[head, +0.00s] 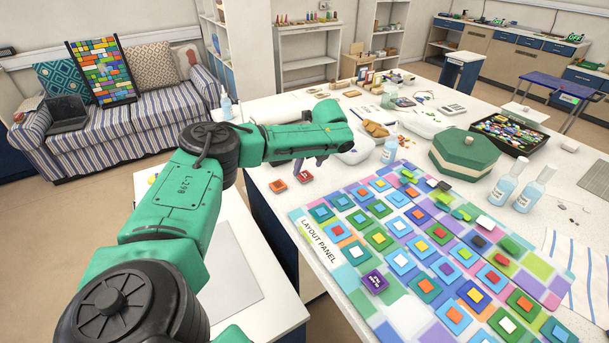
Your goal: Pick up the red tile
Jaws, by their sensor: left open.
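Two small tiles lie on the white worktop just left of the layout panel (318,240): an orange-red tile (278,186) and, right of it, a darker red tile (304,177) with a pale mark on top. My left gripper (310,166) hangs from the green arm just above and behind the darker red tile. It is open, with nothing seen between its fingers. Whether a finger touches that tile cannot be told. My right gripper is not in view.
The layout panel carries many stacked coloured tiles and a purple block (375,281). Bare worktop surrounds the two loose tiles at the left edge.

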